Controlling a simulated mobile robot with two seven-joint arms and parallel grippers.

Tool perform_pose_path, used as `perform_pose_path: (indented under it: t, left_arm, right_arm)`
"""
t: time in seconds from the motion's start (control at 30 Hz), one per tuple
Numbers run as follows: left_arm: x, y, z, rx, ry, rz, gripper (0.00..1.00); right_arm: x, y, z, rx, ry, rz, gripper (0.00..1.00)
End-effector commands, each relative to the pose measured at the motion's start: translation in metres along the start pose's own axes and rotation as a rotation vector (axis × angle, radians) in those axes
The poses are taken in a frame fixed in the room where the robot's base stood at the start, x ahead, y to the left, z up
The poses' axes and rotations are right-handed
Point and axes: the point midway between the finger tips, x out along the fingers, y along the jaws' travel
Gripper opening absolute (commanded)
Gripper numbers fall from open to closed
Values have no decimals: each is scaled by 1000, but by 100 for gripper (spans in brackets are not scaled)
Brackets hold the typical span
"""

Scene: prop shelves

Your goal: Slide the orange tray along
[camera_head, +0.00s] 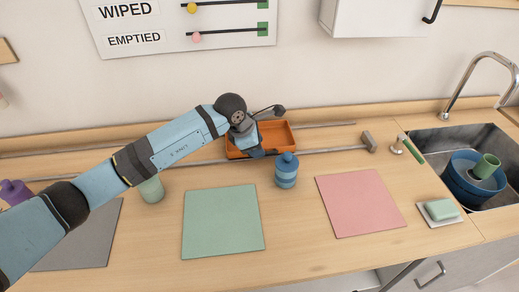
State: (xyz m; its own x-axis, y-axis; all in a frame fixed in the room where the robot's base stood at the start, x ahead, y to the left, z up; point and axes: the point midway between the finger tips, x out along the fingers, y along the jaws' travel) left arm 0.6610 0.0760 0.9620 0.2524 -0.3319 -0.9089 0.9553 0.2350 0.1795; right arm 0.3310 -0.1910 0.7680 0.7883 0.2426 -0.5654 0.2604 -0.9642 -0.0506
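The orange tray (281,135) sits near the back of the wooden counter, between two thin metal rails (330,150). It looks empty where its inside shows. My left arm reaches in from the left, and my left gripper (262,130) is at the tray's left part, covering some of its rim. I cannot tell whether its fingers grip the tray or are apart. My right gripper is not in view.
A blue bottle (286,172) stands just in front of the tray. A grey end block (369,141) is at the front rail's right end. Green (222,222) and pink (360,204) mats lie in front. A sink (450,140) holding a blue bowl is at right.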

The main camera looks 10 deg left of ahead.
Motion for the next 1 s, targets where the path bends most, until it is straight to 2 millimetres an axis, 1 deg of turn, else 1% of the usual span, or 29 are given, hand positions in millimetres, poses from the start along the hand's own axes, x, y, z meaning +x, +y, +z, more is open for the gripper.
perform_pose_path:
  t: [0.03,0.1,0.3,0.4,0.5,0.63,0.93,1.0]
  left_arm:
    - [-13,2,-1,3,0,6,39]
    - [-30,1,-1,2,0,5,39]
    - [-74,1,0,2,-1,4,39]
    - [-90,1,0,2,0,4,39]
    - [-101,0,0,1,0,2,39]
    - [-108,0,0,0,0,2,39]
    - [-109,0,0,-1,0,1,39]
    - [-110,2,-4,-11,1,-4,39]
  right_arm:
    - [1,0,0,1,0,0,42]
    - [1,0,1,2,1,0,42]
    - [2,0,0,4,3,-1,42]
    - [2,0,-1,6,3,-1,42]
    - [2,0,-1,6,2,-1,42]
    - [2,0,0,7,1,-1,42]
    - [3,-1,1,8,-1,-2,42]
    - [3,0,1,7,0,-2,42]
